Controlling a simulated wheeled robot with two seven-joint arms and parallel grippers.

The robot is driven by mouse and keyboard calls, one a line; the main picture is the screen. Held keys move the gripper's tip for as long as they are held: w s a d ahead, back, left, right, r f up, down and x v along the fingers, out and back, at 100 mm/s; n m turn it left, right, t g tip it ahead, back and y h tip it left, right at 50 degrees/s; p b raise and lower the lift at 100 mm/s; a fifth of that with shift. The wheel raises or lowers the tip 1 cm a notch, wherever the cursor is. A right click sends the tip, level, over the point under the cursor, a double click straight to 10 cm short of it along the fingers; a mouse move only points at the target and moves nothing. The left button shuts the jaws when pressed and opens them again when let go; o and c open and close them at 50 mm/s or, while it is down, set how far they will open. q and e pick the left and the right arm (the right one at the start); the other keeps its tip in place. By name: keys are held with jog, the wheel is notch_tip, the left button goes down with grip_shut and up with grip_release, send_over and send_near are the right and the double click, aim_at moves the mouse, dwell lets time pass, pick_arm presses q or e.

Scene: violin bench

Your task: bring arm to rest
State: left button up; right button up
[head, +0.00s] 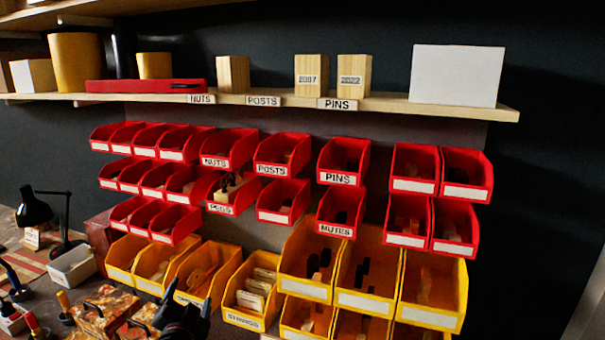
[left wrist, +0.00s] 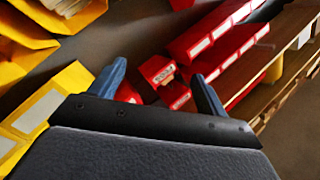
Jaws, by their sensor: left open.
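My left gripper (head: 184,318) shows at the bottom of the head view, dark, in front of the lower yellow bins. In the left wrist view my left gripper (left wrist: 158,88) has its two blue-grey fingers spread apart. Nothing shows between the fingers except red bins (left wrist: 157,72) in the background. My right gripper is in neither view.
Red bins (head: 229,149) hang in rows on the wall, with yellow bins (head: 430,318) below. A wooden shelf (head: 390,105) runs above them. A black lamp (head: 34,211), a white box (head: 72,267) and tools crowd the bench at left.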

pick_arm(q)
jog(key=s+f+n+g, duration=0.3)
jog(key=s+f+g, duration=0.2)
jog(key=s+f, duration=0.5)
jog(key=s+d+f+n+g+h, duration=0.1)
jog(key=s+d+f+g, duration=0.3)
jog(key=s+f, duration=0.65)
jog(key=s+d+f+n+g+h, duration=0.1)
jog(key=s+f+g, duration=0.55)
jog(key=s, duration=0.65)
jog(key=s+d+f+b+x, duration=0.1)
jog(key=s+b+x, duration=0.15)
jog(key=x, duration=2.25)
jog(key=s+f, duration=0.4)
jog(key=f, duration=0.9)
jog(key=s+f, duration=0.4)
jog(key=f, duration=0.8)
jog(key=shift+s+d+f+g, duration=0.2)
jog(key=shift+s+f+g, duration=0.05)
jog(key=shift+f+g, duration=0.15)
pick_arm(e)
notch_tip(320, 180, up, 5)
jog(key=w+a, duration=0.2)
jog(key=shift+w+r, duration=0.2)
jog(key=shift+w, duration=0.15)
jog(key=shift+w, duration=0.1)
